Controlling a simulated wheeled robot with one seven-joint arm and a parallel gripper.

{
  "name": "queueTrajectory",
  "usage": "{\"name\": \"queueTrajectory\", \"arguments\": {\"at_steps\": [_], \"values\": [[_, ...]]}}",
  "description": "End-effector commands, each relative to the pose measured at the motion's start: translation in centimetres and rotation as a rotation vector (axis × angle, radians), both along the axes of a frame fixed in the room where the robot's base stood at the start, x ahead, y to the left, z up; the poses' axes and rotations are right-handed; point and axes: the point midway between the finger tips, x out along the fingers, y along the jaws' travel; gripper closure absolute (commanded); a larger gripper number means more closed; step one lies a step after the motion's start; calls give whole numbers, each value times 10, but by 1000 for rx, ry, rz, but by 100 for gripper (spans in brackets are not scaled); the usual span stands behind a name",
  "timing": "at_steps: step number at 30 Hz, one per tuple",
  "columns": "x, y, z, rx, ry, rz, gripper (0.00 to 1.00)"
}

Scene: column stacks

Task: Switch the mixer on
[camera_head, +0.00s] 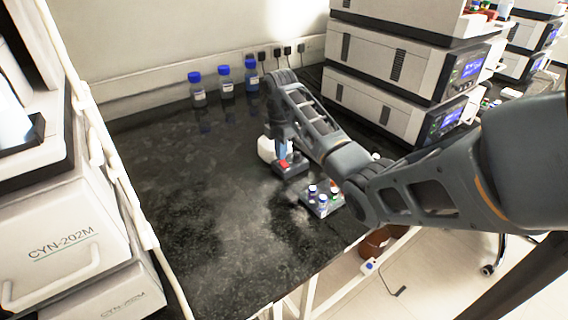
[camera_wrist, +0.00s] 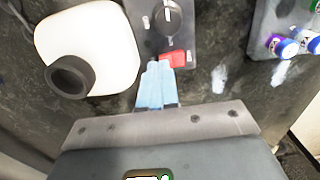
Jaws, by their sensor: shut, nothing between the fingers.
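The mixer (camera_head: 293,170) is a small dark grey box on the black bench. In the wrist view the mixer's face (camera_wrist: 186,20) shows a round black knob (camera_wrist: 168,18) and a red rocker switch (camera_wrist: 174,60). The red switch also shows in the head view (camera_head: 283,163). My gripper (camera_wrist: 158,68) has its pale blue fingers shut together with nothing between them. Its fingertips are at the left part of the red switch and partly cover it. I cannot tell if they touch or press it. In the head view my gripper (camera_head: 281,152) points down at the mixer.
A white container (camera_wrist: 100,45) with a dark round mouth stands left of the mixer, close to my fingers. A small rack (camera_head: 322,207) of capped vials is to the right. Several blue-capped bottles (camera_head: 226,85) stand at the back. The bench's left and front are clear.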

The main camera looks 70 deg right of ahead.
Motion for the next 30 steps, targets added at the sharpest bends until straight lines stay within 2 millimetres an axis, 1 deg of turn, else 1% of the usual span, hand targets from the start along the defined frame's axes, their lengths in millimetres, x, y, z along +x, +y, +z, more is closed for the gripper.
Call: {"name": "queueTrajectory", "arguments": {"at_steps": [22,26,30], "values": [[0,0,-11,1,1,0,100],[0,0,-9,1,1,0,100],[0,0,-2,1,1,0,100]]}}
